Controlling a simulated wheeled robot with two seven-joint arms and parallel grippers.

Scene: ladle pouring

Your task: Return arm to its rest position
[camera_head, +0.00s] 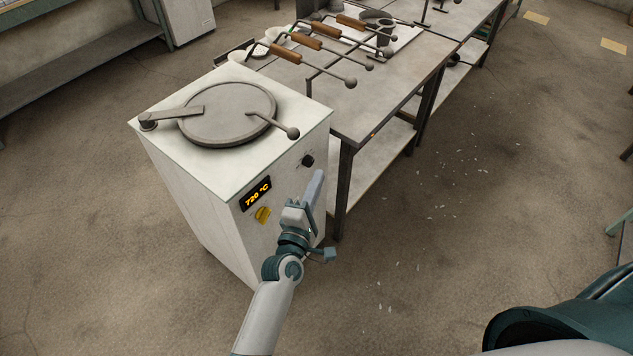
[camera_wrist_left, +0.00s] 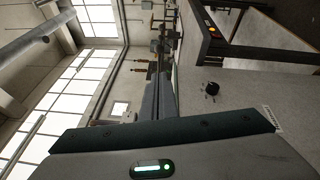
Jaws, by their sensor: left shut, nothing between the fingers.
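My left gripper (camera_head: 315,186) is in front of the furnace's front face, near its right edge, with its fingers pointing up. It is shut and holds nothing. In the left wrist view its fingers (camera_wrist_left: 158,95) show closed together, with the furnace front to their right. The white furnace (camera_head: 180,185) has a round grey lid (camera_head: 227,112) lying flat on its top, with a ball-ended handle (camera_head: 292,132) reaching over the front right edge. Its display (camera_head: 256,194) reads 720 °C. My right gripper is not seen.
A metal table (camera_head: 400,88) stands behind and right of the furnace. On it is a rack with several wooden-handled tools (camera_head: 325,29). The floor (camera_head: 450,200) to the right is open, with small pale scraps.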

